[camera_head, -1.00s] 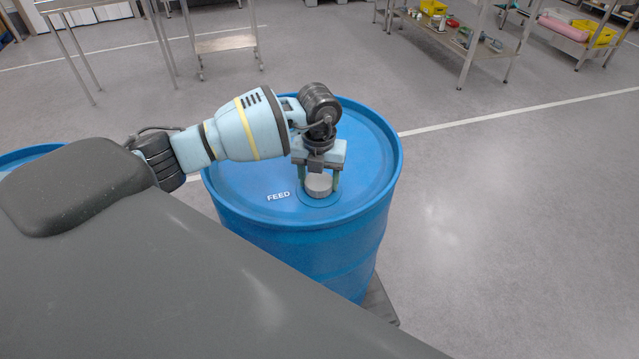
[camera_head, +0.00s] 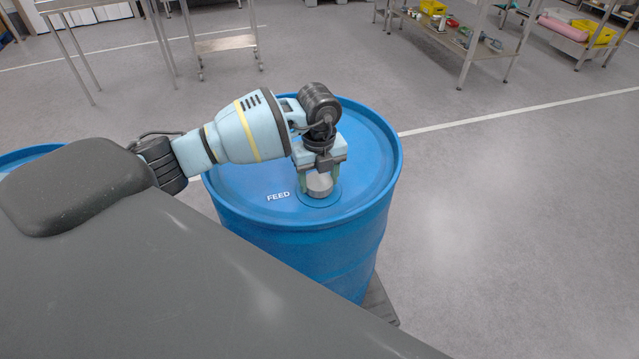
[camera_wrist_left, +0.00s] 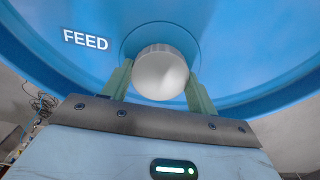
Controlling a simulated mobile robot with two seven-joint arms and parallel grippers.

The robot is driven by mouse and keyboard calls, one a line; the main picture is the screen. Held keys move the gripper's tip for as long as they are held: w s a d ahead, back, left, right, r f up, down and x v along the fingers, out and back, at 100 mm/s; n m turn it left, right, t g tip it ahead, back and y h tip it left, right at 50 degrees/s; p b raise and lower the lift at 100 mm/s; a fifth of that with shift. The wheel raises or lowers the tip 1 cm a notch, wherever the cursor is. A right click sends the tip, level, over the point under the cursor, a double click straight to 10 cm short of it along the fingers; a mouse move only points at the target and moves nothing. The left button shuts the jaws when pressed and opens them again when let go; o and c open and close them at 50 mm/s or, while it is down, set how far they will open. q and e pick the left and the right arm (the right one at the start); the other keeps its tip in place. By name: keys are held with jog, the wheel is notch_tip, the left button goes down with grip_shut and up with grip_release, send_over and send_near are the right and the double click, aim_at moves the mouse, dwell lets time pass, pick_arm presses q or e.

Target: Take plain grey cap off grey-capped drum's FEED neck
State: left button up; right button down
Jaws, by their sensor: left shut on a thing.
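The blue drum (camera_head: 235,185) stands upright with the word FEED (camera_head: 278,196) printed on its lid. Beside the word, the plain grey cap (camera_head: 320,186) is at the round FEED neck spot. The cap (camera_wrist_left: 160,74) also shows in the left wrist view, with a ridged side and a smooth face. My left gripper (camera_head: 320,182) points down from above and is shut on the cap, one greenish finger on each side. The neck itself is hidden under the cap, and I cannot tell whether the cap is seated or raised slightly. My right gripper is not in view.
Part of another blue drum (camera_head: 28,156) shows at the left edge. A small steel trolley (camera_head: 225,43) and a shelf with parts (camera_head: 450,38) stand behind on the grey floor. The floor right of the drum is clear. A large dark grey surface fills the lower left.

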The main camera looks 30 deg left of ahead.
pick_arm(q)
jog(key=n, duration=0.4)
jog(key=shift+n, duration=0.7)
jog(key=n, duration=0.3)
jog(key=shift+n, duration=0.4)
jog(key=n, duration=0.4)
jog(key=shift+n, duration=0.6)
